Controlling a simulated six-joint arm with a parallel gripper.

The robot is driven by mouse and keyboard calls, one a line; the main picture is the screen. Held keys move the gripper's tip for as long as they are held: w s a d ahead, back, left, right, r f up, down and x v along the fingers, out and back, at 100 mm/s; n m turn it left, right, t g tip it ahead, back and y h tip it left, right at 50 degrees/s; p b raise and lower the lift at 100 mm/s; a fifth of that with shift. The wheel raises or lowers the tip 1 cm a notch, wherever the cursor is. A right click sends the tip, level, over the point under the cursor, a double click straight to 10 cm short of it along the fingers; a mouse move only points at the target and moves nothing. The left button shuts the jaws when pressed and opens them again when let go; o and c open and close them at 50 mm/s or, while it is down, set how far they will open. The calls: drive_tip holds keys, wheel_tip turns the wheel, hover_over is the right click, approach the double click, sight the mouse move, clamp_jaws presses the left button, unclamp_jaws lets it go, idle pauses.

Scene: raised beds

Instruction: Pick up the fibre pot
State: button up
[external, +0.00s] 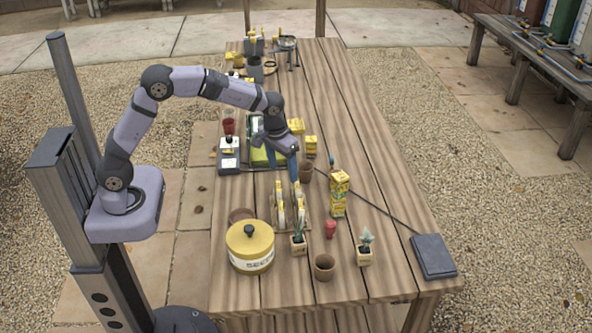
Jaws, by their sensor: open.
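Two small brown pots that look like fibre pots stand on the wooden table; I cannot tell which one the task means. One pot (306,171) is near the middle of the table, just right of my gripper. The other pot (324,267) stands upright near the front, right of the yellow tin. My gripper (291,168) is open and points down over the table, left of the middle pot. It looks empty. Its fingers are small and partly overlap each other, so the gap between them and its exact height are hard to tell.
A yellow tin (250,247), a rack (291,212), small potted plants (364,250), a red item (330,229) and a yellow box (339,194) crowd the front. A green tray (258,152) is beside my gripper. A cable runs to a dark flat box (434,256). The right side is mostly clear.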

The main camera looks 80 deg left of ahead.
sight(305, 170)
drive_tip(key=w+a+f+n+y+b, duration=0.1)
drive_tip(key=w+a+f+n, duration=0.1)
drive_tip(key=w+a+n, duration=0.4)
drive_tip(key=shift+w+a+f+m+p, duration=0.35)
drive_tip(key=shift+a+f, duration=0.25)
drive_tip(key=shift+f, duration=0.6)
drive_tip(key=shift+w+a+f+m+p, duration=0.25)
drive_tip(key=shift+w+a+f+m, duration=0.25)
drive_tip(key=shift+f, duration=0.7)
drive_tip(key=shift+w+a+f+m+p, duration=0.35)
drive_tip(key=shift+a+f, duration=0.3)
drive_tip(key=shift+f, duration=0.55)
drive_tip(key=c, duration=1)
